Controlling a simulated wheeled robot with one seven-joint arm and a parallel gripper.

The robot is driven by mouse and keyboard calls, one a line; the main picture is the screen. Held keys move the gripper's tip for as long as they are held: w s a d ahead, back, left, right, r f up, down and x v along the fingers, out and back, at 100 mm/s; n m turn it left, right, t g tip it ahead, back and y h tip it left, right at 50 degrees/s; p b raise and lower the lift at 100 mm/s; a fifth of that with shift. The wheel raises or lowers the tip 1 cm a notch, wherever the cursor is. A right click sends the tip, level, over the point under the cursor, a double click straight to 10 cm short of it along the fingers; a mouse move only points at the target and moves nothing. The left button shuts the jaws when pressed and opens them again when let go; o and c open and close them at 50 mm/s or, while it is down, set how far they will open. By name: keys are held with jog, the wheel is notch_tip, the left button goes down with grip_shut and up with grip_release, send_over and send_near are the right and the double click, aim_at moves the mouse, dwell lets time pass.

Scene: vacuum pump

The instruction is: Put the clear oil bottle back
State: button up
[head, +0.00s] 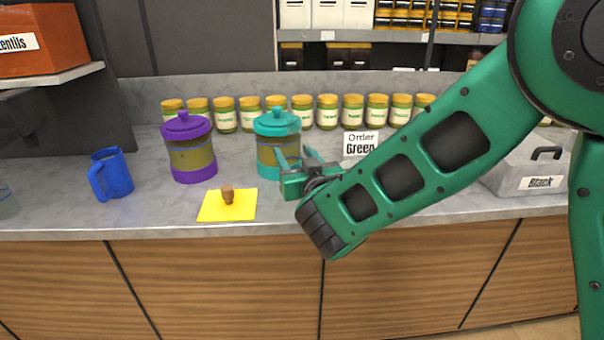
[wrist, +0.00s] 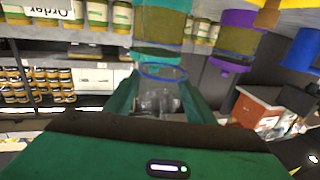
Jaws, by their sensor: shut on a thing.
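My gripper (head: 294,158) is out over the counter, in front of the canister with the teal lid (head: 277,122). In the wrist view my gripper (wrist: 160,92) has its two green fingers on either side of a clear, see-through bottle (wrist: 160,100) with a blue ring. It is shut on this bottle. In the head view the bottle cannot be made out against the canister. A small brown stopper (head: 228,195) stands on the yellow mat (head: 212,210), left of my gripper.
A purple-lidded canister (head: 190,150) and a blue mug (head: 112,174) stand on the left of the counter (head: 150,213). Several jars (head: 250,115) line the back. An "Order Green" sign (head: 360,143) is behind my arm. A grey box (head: 525,170) labelled Black is at right.

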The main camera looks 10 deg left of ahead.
jog(key=shift+w+d+f, duration=0.3)
jog(key=shift+w+f, duration=0.05)
jog(key=shift+w, duration=0.15)
jog(key=shift+w+d+f, duration=0.3)
jog(key=shift+w+f, duration=0.05)
jog(key=shift+w, duration=0.1)
jog(key=shift+f, duration=1.95)
jog(key=shift+f, duration=0.1)
jog(key=o, duration=1.3)
jog(key=shift+s, duration=0.1)
jog(key=shift+v, duration=5.9)
